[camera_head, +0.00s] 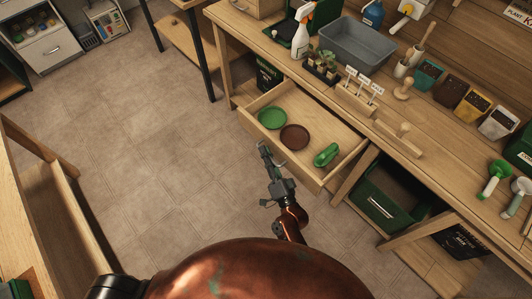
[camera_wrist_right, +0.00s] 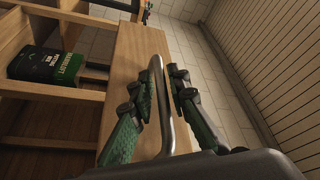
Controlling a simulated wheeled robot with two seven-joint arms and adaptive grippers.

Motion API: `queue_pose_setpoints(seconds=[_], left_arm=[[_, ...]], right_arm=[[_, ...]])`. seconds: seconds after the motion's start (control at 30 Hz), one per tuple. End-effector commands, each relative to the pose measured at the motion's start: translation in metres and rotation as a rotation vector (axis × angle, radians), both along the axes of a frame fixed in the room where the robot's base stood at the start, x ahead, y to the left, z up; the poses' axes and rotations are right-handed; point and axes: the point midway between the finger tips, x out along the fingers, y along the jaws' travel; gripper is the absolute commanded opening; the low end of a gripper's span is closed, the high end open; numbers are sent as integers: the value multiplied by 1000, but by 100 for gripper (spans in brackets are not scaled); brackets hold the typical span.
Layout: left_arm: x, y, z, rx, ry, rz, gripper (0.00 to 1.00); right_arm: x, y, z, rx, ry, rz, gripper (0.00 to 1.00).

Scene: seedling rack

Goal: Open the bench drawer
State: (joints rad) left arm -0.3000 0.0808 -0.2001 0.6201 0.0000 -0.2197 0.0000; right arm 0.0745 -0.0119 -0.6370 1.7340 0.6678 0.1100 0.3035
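The wooden bench drawer (camera_head: 308,181) stands pulled out from under the bench top, its inside in plain view. In it lie a green saucer (camera_head: 272,118), a brown saucer (camera_head: 294,137) and a green tool (camera_head: 326,155). My right gripper (camera_head: 266,152) is at the middle of the drawer front. In the right wrist view, the grey metal drawer handle (camera_wrist_right: 157,72) runs between the two green-and-black fingers of that gripper (camera_wrist_right: 161,80), which are closed in on it from both sides. My left gripper is not in view.
The bench top (camera_head: 330,93) holds a spray bottle (camera_head: 301,40), a grey tub (camera_head: 354,45), pots and tools. A green crate (camera_head: 383,207) sits below, right of the drawer. The tiled floor (camera_head: 150,140) left of the drawer is clear.

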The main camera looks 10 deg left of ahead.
Motion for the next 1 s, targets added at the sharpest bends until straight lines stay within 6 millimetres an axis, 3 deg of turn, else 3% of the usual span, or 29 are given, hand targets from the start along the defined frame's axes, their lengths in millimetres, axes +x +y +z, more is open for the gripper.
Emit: queue_pose_setpoints(seconds=[0.17,0.7,1.0], left_arm=[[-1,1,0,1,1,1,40],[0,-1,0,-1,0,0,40],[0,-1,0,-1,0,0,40]], right_arm=[[-8,-5,-3,-2,1,0,16],[-88,-58,-23,-2,1,0,16],[-99,-64,-25,1,1,0,16]])
